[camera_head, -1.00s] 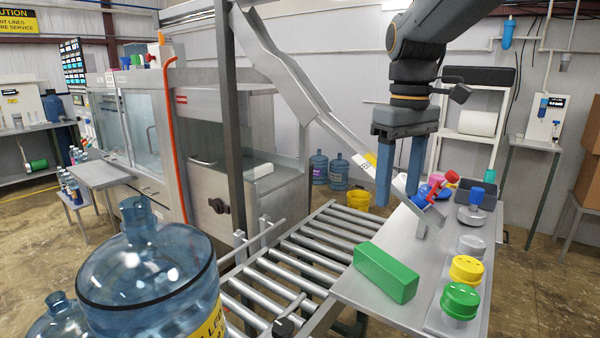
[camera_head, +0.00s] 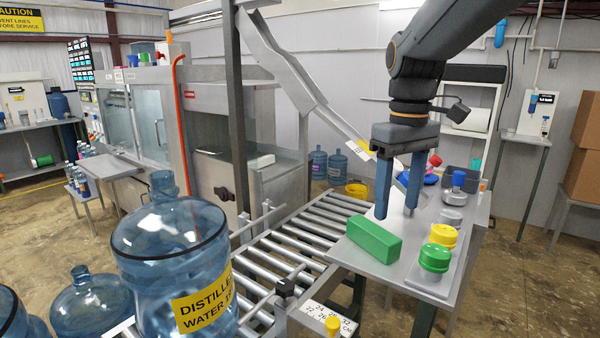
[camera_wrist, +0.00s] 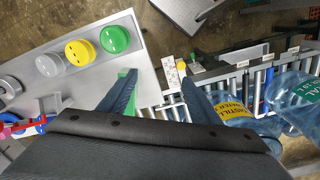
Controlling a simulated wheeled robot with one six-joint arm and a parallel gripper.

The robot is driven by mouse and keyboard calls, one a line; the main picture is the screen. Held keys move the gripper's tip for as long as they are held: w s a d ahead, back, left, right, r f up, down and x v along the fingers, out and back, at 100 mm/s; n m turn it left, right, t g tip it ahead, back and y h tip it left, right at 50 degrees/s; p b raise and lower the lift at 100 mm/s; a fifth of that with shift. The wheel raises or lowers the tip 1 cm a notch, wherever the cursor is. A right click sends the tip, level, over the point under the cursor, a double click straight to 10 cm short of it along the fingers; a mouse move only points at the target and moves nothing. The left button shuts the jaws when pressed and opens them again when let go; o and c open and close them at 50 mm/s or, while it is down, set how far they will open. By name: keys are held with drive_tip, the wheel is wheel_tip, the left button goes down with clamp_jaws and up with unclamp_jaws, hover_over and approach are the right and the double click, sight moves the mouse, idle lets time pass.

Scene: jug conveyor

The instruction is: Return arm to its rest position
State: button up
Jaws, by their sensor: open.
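My gripper (camera_head: 398,190) is open, with its two blue fingers pointing down above the metal side table (camera_head: 385,270). Nothing is between the fingers. The green block (camera_head: 374,239) lies on the table just below and in front of the fingers. In the wrist view my gripper (camera_wrist: 158,95) is also open, and the green block (camera_wrist: 128,78) shows partly behind one finger.
A yellow cap (camera_head: 443,235) and a green cap (camera_head: 435,257) stand on the table's right side. A roller conveyor (camera_head: 300,232) runs beside the table. A large water jug (camera_head: 165,245) stands at the conveyor's near end. A sloping metal chute (camera_head: 290,70) comes down behind my gripper.

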drive_tip(key=s+f+m+b, duration=0.3)
drive_tip(key=s+f+b, duration=0.1)
drive_tip(key=f, duration=1.1)
drive_tip(key=s+f+m+t+b, duration=0.1)
drive_tip(key=s+f+b, duration=0.3)
drive_tip(key=f, duration=1.1)
drive_tip(key=shift+s+d+m+b, duration=0.25)
drive_tip(key=shift+d+m+b, duration=0.2)
drive_tip(key=shift+m, duration=0.45)
drive_tip(key=shift+f, duration=0.1)
